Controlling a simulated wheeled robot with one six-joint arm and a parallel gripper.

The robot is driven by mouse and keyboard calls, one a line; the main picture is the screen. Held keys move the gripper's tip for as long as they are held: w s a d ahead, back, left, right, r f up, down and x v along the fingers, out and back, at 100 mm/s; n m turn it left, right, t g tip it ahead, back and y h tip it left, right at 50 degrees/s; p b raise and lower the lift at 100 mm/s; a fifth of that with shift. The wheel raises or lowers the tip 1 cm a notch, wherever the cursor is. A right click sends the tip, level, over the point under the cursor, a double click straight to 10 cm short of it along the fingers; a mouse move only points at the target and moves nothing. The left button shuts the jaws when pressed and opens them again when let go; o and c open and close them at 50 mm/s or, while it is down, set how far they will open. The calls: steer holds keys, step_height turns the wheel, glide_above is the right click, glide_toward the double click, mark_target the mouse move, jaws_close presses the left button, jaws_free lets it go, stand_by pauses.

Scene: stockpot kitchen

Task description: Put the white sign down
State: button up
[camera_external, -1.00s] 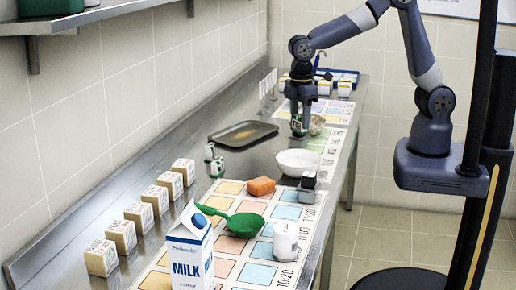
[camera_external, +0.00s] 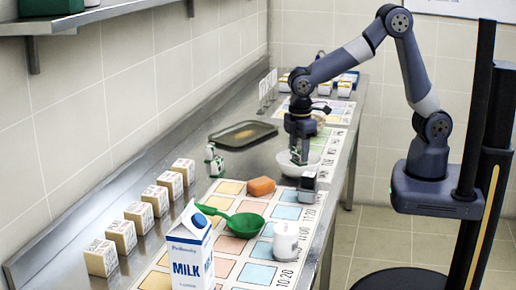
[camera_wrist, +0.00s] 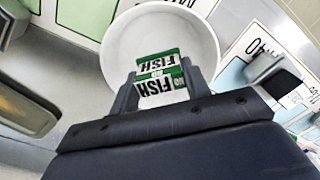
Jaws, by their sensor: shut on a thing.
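My gripper (camera_external: 299,150) is shut on a small white sign with green bands (camera_wrist: 160,80), printed with the word FISH on its faces. In the wrist view the sign sits between my fingertips (camera_wrist: 161,90). The white bowl (camera_wrist: 118,42) lies behind it there. In the external view the bowl (camera_external: 285,167) stands on the counter, and my gripper with the sign is at or over its right part. I cannot tell whether the sign touches the bowl. The lower part of the sign is partly hidden in the external view.
A similar green and white item (camera_external: 214,162) stands left of the bowl, with a dark tray (camera_external: 243,135) behind. A dark-topped block (camera_external: 308,184) and an orange sponge (camera_external: 261,187) are in front.

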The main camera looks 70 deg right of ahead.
mark_target(299, 148)
steer(key=shift+f, duration=0.15)
steer(key=o, duration=1)
steer(key=shift+o, duration=0.2)
step_height(299, 148, up, 7)
steer(key=p, duration=0.6)
